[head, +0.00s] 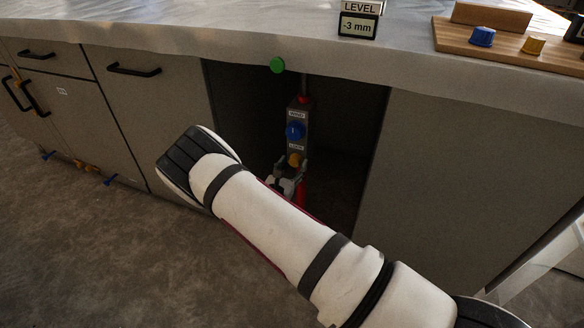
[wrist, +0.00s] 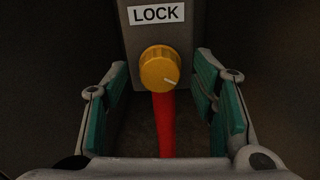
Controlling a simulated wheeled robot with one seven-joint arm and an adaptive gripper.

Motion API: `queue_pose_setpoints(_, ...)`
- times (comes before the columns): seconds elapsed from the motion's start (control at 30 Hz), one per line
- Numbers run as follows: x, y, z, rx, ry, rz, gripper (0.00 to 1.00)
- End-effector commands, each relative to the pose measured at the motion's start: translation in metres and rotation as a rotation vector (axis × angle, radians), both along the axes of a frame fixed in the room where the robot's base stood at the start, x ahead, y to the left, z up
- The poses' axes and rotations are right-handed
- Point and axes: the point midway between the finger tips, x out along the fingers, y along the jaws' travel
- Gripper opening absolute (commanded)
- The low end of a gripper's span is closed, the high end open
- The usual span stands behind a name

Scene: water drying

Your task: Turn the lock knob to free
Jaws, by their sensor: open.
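The lock knob (wrist: 160,67) is a round yellow knob on a grey box, just under a white LOCK label (wrist: 156,14). A pale mark on its face points to the lower right. In the head view the knob (head: 294,160) is in the open bay under the counter. My gripper (wrist: 160,95) is open, with one green-padded finger on each side below the knob. Nothing is between the fingers, and they look apart from the knob. In the head view my gripper (head: 289,178) is partly hidden by my arm.
A blue knob (head: 295,131) sits above the lock knob on the same box. A red part (wrist: 166,125) hangs below it. Cabinet panels flank the dark bay. A green button (head: 277,65) is at the counter edge, and a level display (head: 358,26) reads 3 mm, its sign unclear.

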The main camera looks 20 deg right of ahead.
Motion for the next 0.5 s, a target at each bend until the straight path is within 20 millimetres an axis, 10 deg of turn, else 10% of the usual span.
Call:
queue_pose_setpoints(0.23, 0.0004, -0.0002, 0.0003, 0.0, 0.0, 0.0, 0.5)
queue_pose_setpoints(0.43, 0.0002, -0.0002, 0.0002, 0.0, 0.0, 0.0, 0.05)
queue_pose_setpoints(0.5, 0.0002, -0.0002, 0.0002, 0.0, 0.0, 0.0, 0.04)
